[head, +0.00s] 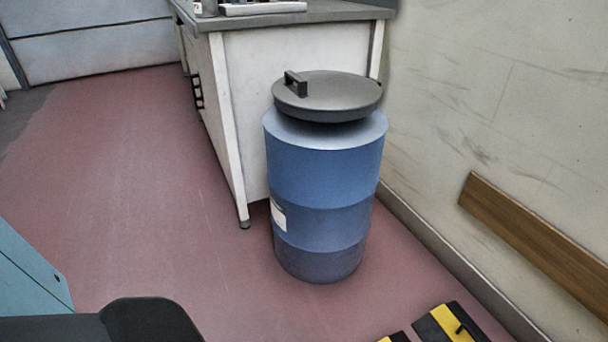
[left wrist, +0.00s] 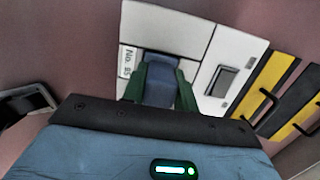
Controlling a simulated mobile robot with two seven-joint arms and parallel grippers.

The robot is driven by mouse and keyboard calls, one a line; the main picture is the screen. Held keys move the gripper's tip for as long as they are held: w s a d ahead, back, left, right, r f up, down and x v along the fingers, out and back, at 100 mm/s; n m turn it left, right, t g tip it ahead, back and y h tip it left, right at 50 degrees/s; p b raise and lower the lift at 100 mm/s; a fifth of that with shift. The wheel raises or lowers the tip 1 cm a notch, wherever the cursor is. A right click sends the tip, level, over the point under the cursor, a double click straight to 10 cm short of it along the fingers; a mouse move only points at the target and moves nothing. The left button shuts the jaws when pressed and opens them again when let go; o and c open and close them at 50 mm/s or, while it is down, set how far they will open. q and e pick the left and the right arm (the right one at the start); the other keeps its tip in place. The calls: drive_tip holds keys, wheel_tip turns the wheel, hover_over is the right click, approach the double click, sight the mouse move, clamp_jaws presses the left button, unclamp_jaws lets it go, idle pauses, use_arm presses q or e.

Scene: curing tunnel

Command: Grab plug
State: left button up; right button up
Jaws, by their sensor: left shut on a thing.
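In the left wrist view my left gripper (left wrist: 160,98) has two green fingers. They are shut on a blue-grey piece (left wrist: 159,92), which looks like the plug. The piece sits between the fingers in front of a white panel (left wrist: 178,26) with a number label. Its lower part is hidden behind the dark edge in the foreground, and I cannot tell whether it touches the panel. Neither gripper shows in the head view, and my right gripper is in no view.
A blue drum (head: 322,180) with a dark handled lid (head: 335,95) stands beside a white bench (head: 260,95). Yellow-and-black panels with dark handles (left wrist: 270,95) lie right of the white panel; they also show in the head view (head: 452,324). Red floor (head: 140,190) is clear left of the drum.

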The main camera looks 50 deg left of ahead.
use_arm(q)
drive_tip(key=shift+r, duration=0.1)
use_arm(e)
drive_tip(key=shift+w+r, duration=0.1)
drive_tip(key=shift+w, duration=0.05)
use_arm(q)
drive_tip(key=shift+r+p, duration=0.5)
drive_tip(key=shift+r, duration=0.1)
drive_tip(key=shift+s+d+r+p, duration=0.1)
drive_tip(key=shift+s+r+p, duration=0.1)
drive_tip(key=shift+r+p, duration=0.4)
drive_tip(key=shift+s+d+r+p, duration=0.1)
drive_tip(key=shift+s+r+p, duration=0.1)
drive_tip(key=shift+r+p, duration=0.35)
drive_tip(key=s+d+r+p, duration=0.1)
drive_tip(key=s+d+p, duration=0.3)
drive_tip(key=s, duration=0.9)
drive_tip(key=d, duration=0.3)
drive_tip(key=shift+s, duration=0.25)
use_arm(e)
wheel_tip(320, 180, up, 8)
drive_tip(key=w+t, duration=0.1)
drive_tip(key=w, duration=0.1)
use_arm(q)
drive_tip(key=shift+r, duration=0.1)
